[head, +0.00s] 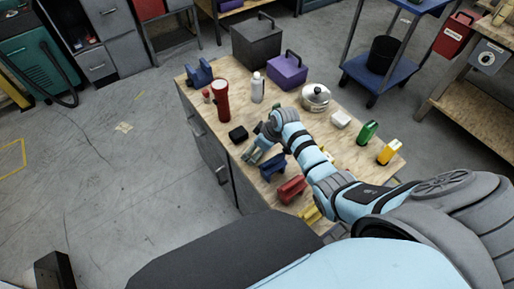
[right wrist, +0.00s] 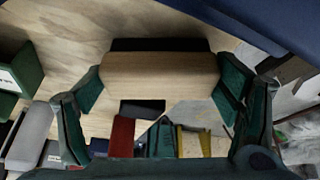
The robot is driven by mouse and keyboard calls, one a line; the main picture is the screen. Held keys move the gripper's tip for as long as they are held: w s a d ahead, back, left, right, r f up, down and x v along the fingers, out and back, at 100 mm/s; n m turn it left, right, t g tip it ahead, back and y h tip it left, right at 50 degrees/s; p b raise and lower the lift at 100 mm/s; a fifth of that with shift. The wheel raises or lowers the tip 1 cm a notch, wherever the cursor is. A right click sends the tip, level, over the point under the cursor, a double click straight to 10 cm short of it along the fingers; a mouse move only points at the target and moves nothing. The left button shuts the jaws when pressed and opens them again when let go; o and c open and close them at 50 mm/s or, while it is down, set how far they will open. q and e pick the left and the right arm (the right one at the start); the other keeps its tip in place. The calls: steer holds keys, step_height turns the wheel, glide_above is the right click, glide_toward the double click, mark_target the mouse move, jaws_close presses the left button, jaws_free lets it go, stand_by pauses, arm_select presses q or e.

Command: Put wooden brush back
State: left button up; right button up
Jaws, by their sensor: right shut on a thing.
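The wooden brush (right wrist: 160,75), a pale wooden block with a dark edge showing behind it, is between the two dark green fingers of my right gripper (right wrist: 163,92) in the right wrist view. The gripper is shut on it from both sides. In the head view my right gripper (head: 258,148) is over the left part of the workbench (head: 345,155), beside a blue holder (head: 272,165). The brush is hard to make out there, hidden by the hand. My left gripper is not in view.
A red holder (head: 291,190) and a yellow holder (head: 311,213) line the near edge. A black block (head: 238,134), red flashlight (head: 221,100), white bottle (head: 257,87), silver pot (head: 315,97), and green (head: 368,132) and yellow (head: 389,152) items stand around the arm.

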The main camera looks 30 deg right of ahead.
steer(key=o, duration=0.7)
steer(key=shift+f, duration=0.15)
steer(key=o, duration=0.3)
steer(key=shift+o, duration=0.2)
steer(key=p+v, duration=0.4)
steer(key=v, duration=0.8)
